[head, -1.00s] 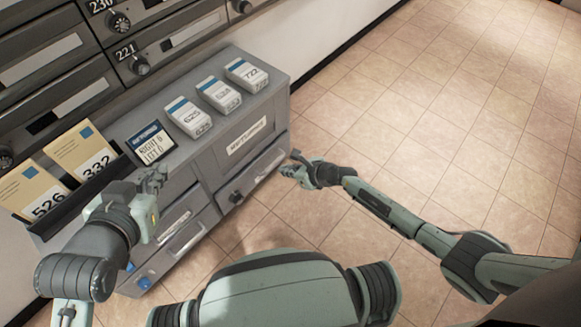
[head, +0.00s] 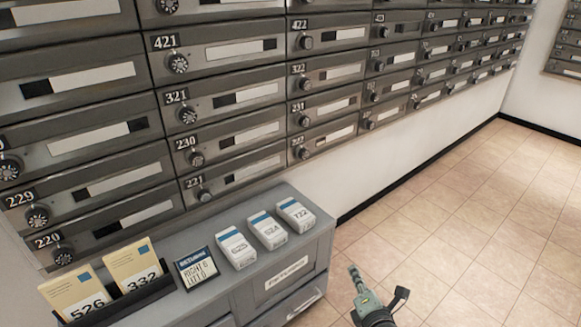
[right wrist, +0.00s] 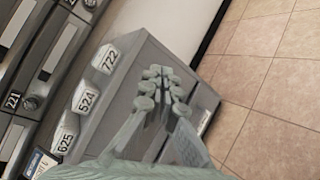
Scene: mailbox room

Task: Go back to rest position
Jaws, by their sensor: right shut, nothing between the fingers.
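My right gripper (head: 360,285) shows at the bottom of the head view, to the right of the grey cabinet (head: 312,254) and over the tiled floor. It is shut and holds nothing. In the right wrist view its fingers (right wrist: 160,95) are together in front of the cabinet (right wrist: 192,62). The gap between fingers and cabinet is hard to judge there. My left gripper is outside the head view now.
On the cabinet stand white packs 625 (head: 236,249), 524 (head: 267,230) and 722 (head: 295,214), a small sign (head: 196,267) and envelopes 526 (head: 77,296) and 332 (head: 134,268) in a dark holder. Mailboxes (head: 230,97) line the wall. The floor (head: 450,230) at right is clear.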

